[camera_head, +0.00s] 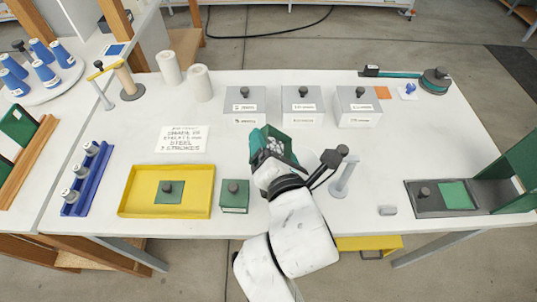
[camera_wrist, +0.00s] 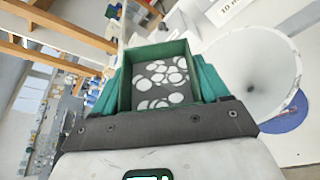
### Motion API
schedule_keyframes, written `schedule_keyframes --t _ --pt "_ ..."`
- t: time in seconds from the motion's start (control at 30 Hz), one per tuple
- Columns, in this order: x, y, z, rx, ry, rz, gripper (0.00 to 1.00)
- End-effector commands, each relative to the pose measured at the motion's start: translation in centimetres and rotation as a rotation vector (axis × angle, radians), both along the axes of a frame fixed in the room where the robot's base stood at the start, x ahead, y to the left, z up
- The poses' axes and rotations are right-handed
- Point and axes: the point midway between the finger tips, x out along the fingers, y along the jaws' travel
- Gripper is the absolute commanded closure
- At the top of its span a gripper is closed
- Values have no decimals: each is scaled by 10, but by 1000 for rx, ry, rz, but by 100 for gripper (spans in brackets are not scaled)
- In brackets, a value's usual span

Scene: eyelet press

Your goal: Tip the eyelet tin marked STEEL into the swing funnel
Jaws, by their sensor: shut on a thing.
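My gripper (camera_head: 272,158) is shut on an open green tin (camera_head: 256,142), held above the middle of the table. In the wrist view the tin (camera_wrist: 188,52) sits between the fingers (camera_wrist: 160,85), with several pale round eyelets (camera_wrist: 162,76) on its dark floor. No marking on this tin can be read. A wide white funnel (camera_wrist: 245,70) shows right beside the tin in the wrist view, its dark hole visible. In the head view the funnel is mostly hidden behind my gripper, near a pale post (camera_head: 343,178). I see no eyelets in the funnel.
A lidded green box (camera_head: 234,199) and a yellow tray (camera_head: 135,207) lie left of my arm. Three grey lidded boxes (camera_head: 301,104) stand behind. A printed card (camera_head: 184,139) lies left; the table between is clear.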

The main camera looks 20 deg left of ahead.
Motion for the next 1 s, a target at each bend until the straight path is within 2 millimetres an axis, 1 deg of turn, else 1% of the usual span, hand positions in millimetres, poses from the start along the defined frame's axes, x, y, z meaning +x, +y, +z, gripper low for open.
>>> schedule_keyframes --t 0.03,0.57,0.6,0.7,0.8,1.0 --pt "0 -2 -4 37 3 -1 64" --pt "3 -16 2 396 82 0 64" --pt "5 -20 4 462 96 -3 64" --pt "5 -24 6 608 128 -2 64" --pt "6 -27 9 700 149 -1 64" --pt "6 -29 13 776 166 -1 64"
